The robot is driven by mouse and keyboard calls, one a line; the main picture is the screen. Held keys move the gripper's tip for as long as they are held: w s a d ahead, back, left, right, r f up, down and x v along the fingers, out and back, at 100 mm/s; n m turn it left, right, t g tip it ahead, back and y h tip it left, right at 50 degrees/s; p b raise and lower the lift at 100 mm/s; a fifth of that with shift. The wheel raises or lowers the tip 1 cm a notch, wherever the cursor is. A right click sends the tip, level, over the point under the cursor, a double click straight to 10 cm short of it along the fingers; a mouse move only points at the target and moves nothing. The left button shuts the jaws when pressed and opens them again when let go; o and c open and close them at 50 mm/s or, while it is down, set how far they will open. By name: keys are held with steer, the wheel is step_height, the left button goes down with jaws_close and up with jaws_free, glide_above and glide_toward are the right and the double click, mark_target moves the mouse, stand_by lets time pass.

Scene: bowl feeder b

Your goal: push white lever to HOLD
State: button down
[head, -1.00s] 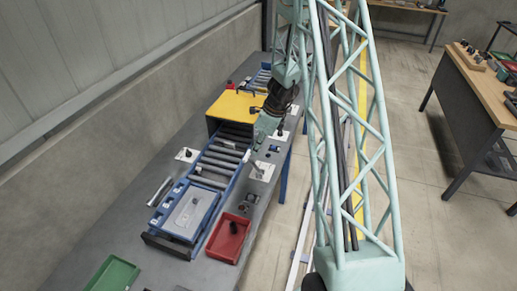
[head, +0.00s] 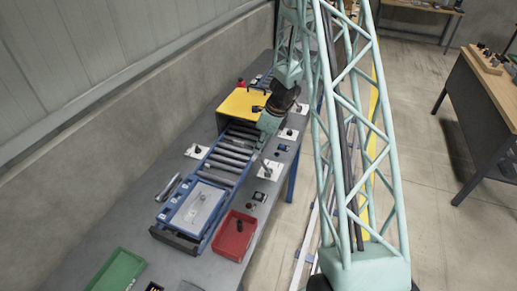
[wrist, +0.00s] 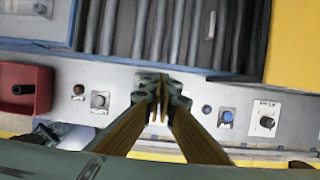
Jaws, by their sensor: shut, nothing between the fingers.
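My gripper (head: 261,146) points down at the right-hand border of the roller conveyor, just behind a pale plate (head: 269,170) with a small upright lever. In the wrist view my gripper (wrist: 158,119) is shut, its fingertips together and empty over the grey border strip. I cannot read a HOLD mark or tell whether the fingers touch the lever. Right of the fingers are a blue button (wrist: 227,117) and a labelled plate with a dark knob (wrist: 266,122).
The roller conveyor (head: 231,151) runs under a yellow cover (head: 242,104). A blue-framed tray (head: 172,213) sits at its near end. A red bin (head: 232,248) and a green bin (head: 118,270) stand nearer. Small buttons (wrist: 99,100) line the border.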

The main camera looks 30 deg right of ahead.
steer(key=shift+r, duration=0.15)
steer(key=w+a+p+v, duration=0.1)
steer(key=p+v, duration=0.1)
steer(key=v, duration=1)
steer(key=shift+r, duration=0.6)
steer(key=shift+d, duration=0.1)
stand_by(0.4)
